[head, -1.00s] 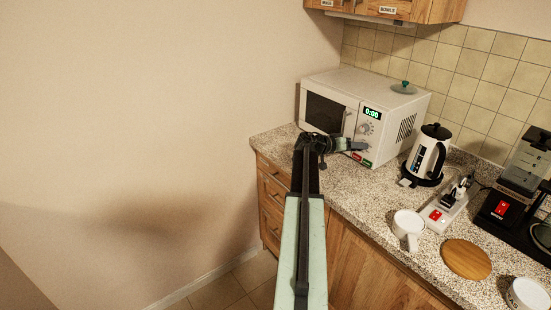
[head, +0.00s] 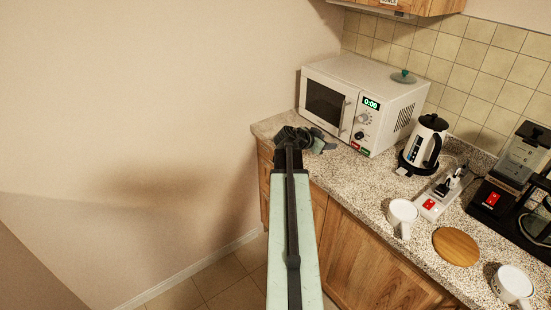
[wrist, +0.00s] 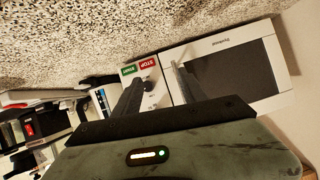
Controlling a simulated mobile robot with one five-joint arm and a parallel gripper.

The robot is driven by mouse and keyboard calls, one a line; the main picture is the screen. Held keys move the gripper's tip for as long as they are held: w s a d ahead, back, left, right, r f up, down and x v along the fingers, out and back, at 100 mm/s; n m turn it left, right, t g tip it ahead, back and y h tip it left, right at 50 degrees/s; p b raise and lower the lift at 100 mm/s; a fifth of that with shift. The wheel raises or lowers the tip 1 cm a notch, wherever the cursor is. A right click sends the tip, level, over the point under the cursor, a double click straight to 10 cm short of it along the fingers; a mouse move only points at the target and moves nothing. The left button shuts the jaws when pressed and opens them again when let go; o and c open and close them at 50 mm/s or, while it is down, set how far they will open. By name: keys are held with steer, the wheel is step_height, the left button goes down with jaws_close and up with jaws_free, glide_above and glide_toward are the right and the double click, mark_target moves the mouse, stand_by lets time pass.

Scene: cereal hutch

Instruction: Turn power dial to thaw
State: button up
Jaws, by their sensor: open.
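The white microwave (head: 330,75) stands at the back left of the counter, its door shut and its display reading 0:00. Its control panel has a pale upper dial (head: 363,118) and a dark lower dial (head: 359,135), above green and red buttons. I cannot read the dial markings or tell which one is the power dial. My gripper (head: 326,146) is open and empty, in front of the microwave and apart from the panel. In the wrist view its two fingers (wrist: 159,76) straddle part of the panel, with the STOP button (wrist: 149,62) beyond them.
A kettle (head: 424,143), a power strip (head: 438,197), a white mug (head: 402,216), a wooden board (head: 456,246) and a coffee maker (head: 515,175) stand to the right on the counter. A lid (head: 403,77) lies on the microwave. The wall is close on the left.

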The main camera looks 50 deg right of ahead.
steer(key=w+a+f+n+t+y, duration=0.1)
steer(key=w+a+f+n, duration=0.1)
steer(key=w+a, duration=0.4)
steer(key=w+a+f+n+t+y, duration=0.1)
steer(key=w+a+f+n, duration=0.1)
steer(key=w+a, duration=0.4)
steer(key=a+f, duration=0.1)
steer(key=a, duration=0.2)
steer(key=shift+w+n+y, duration=0.3)
steer(key=shift+n+y, duration=0.1)
